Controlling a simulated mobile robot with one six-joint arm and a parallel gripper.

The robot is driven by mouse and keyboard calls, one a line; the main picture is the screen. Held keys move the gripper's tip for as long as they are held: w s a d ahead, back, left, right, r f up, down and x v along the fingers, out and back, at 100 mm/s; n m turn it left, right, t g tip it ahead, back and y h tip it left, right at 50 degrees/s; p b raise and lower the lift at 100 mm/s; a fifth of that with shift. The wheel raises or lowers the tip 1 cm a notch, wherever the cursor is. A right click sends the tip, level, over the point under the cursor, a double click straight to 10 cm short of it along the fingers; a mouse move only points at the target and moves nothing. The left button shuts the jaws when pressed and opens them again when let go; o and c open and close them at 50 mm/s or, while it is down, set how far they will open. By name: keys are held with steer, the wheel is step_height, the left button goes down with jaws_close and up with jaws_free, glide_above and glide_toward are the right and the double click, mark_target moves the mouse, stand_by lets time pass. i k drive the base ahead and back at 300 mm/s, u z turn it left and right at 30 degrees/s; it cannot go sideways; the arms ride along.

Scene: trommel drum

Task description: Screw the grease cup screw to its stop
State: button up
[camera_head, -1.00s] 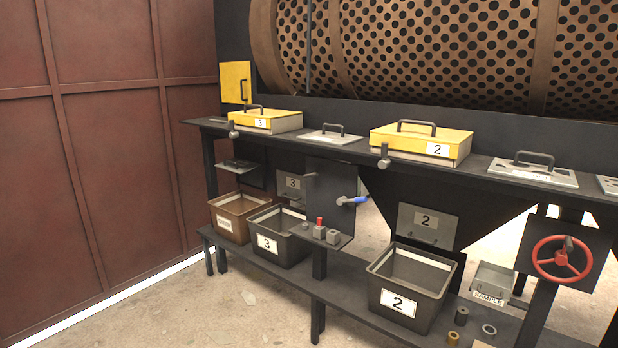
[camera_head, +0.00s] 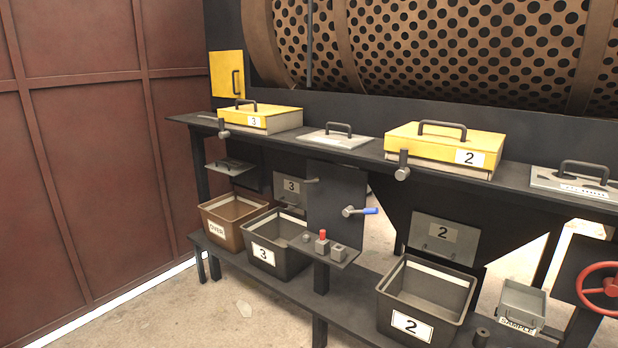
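My gripper is not in view. No part is plainly marked as the grease cup screw. A small shelf (camera_head: 340,257) juts out below a dark upright panel (camera_head: 334,190) near the middle. On it stand a grey block with a red upright piece (camera_head: 322,242), a plain grey block (camera_head: 339,252) to its right, and a small dark knob-like piece (camera_head: 306,237) to its left. They are too small to tell whether any of them is threaded. A lever with a blue grip (camera_head: 364,211) sticks out to the right from the panel just above the shelf.
Yellow lidded box 3 (camera_head: 262,119) and box 2 (camera_head: 446,149) sit on the long ledge. Bins labelled OVER (camera_head: 229,222), 3 (camera_head: 266,255) and 2 (camera_head: 414,323) stand on the lower rack. A red handwheel (camera_head: 600,288) is cut off at right.

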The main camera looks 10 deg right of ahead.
mark_target(318, 180)
steer(key=u, duration=0.35)
steer(key=i, duration=0.65)
steer(key=u, duration=0.9)
steer(key=i, duration=0.55)
steer(key=u, duration=0.25)
